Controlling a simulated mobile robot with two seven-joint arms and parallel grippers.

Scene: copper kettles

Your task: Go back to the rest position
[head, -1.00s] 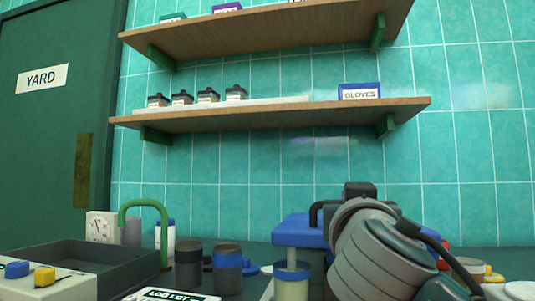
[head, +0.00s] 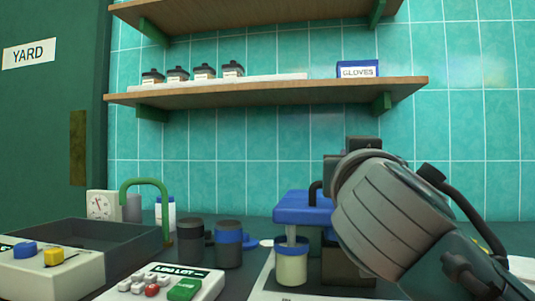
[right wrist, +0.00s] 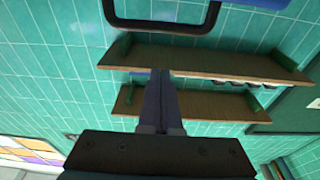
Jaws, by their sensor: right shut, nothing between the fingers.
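My right arm fills the right of the head view, with its wrist in front of a blue-topped stand (head: 300,208). Its fingers are hidden there. In the right wrist view my right gripper (right wrist: 161,75) shows its two fingers together, shut and empty. A black loop-shaped handle (right wrist: 160,27) crosses the top of that view, beyond the fingertips; I cannot tell how far off it is. My left gripper is in neither view.
A grey tray (head: 140,240) and a green curved spout (head: 145,182) stand at the left. Dark jars (head: 190,240) and a button box labelled LOG LOT (head: 205,285) are in the middle. A wooden shelf (head: 270,93) runs along the tiled wall.

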